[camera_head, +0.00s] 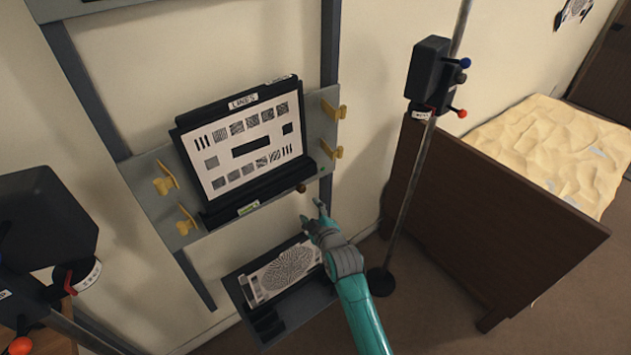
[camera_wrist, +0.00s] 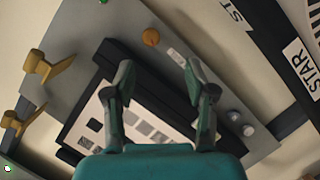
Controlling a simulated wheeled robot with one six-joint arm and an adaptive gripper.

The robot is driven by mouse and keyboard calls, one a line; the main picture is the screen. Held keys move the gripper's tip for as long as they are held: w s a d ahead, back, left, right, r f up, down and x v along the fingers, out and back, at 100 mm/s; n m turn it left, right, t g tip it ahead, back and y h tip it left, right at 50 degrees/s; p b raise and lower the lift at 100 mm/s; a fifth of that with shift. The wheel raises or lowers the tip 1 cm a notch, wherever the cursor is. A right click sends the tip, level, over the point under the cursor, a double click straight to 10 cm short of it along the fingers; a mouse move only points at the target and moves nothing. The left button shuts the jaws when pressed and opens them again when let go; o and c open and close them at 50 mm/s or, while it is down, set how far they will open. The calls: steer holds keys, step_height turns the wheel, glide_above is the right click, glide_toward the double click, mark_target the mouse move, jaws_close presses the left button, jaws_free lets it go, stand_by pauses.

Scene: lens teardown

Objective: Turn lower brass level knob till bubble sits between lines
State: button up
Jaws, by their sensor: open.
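A small brass knob (camera_head: 301,188) sits at the lower right edge of the upper chart panel (camera_head: 204,180). In the wrist view a round brass knob (camera_wrist: 151,37) shows beyond my fingertips, on the grey plate. My gripper (camera_head: 312,212) is open and empty, just below the knob and apart from it. In the wrist view my gripper (camera_wrist: 158,72) has its fingers spread, with nothing between them. A small green strip (camera_head: 248,207) on the panel's lower ledge may be the level vial. Its bubble and lines are too small to read.
Yellow clamps (camera_head: 187,217) stick out from both sides of the grey backing plate (camera_head: 152,207). A pole-mounted black box (camera_head: 428,72) stands to the right, before a brown board (camera_head: 480,215).

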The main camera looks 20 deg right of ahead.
mark_target(303, 190)
steer(key=x, duration=0.8)
steer(key=d+r+x, duration=0.1)
steer(key=x, duration=0.3)
steer(key=shift+w, duration=0.25)
jaws_close()
